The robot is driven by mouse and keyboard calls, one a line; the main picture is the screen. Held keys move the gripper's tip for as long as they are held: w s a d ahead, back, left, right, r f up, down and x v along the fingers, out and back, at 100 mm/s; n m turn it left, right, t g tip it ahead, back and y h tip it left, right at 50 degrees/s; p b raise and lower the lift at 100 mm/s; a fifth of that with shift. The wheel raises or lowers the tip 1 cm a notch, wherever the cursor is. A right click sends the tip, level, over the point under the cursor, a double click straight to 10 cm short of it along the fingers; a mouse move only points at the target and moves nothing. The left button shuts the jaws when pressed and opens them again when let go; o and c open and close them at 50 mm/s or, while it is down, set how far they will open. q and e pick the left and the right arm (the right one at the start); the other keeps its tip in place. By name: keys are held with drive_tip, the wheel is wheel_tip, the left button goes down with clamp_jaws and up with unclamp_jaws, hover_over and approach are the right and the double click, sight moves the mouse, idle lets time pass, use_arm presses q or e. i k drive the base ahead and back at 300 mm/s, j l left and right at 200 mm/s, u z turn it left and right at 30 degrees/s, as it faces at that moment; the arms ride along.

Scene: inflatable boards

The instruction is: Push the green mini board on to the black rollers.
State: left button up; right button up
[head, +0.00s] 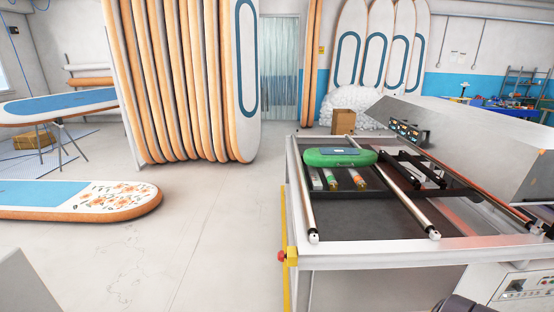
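The green mini board (340,158) lies flat near the far left part of the machine table, across pale bars. It has a blue-grey patch on top. The black rollers (418,166) are to its right, at the board's right end; I cannot tell if they touch. Neither gripper shows in the head view. A dark rounded piece at the bottom edge, right of centre, seems to be part of my arm, with no fingers visible.
The machine's white frame (400,247) has silver rollers and a yellow post with a red button (282,256) at its left corner. A metal housing (480,145) stands at right. Large boards (180,80) stand upright behind; another (80,200) lies at left. The floor between is clear.

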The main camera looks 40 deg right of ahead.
sight(313, 157)
drive_tip(key=z, duration=1.75)
drive_tip(key=i+j+z, duration=0.1)
drive_tip(key=i+j, duration=0.2)
drive_tip(key=j, duration=0.15)
drive_tip(key=i+j, duration=0.25)
drive_tip(key=j, duration=0.2)
drive_tip(key=i+j+z, duration=0.15)
drive_tip(key=i+j, duration=0.15)
drive_tip(key=j, duration=0.15)
drive_tip(key=i+j, duration=0.25)
drive_tip(key=j, duration=0.25)
drive_tip(key=i+j+z, duration=0.15)
drive_tip(key=j, duration=0.35)
drive_tip(key=i+j, duration=0.3)
drive_tip(key=j, duration=0.25)
drive_tip(key=i+j+z, duration=0.15)
drive_tip(key=j, duration=0.35)
drive_tip(key=i+j, duration=0.25)
drive_tip(key=j, duration=0.3)
drive_tip(key=i+z, duration=0.05)
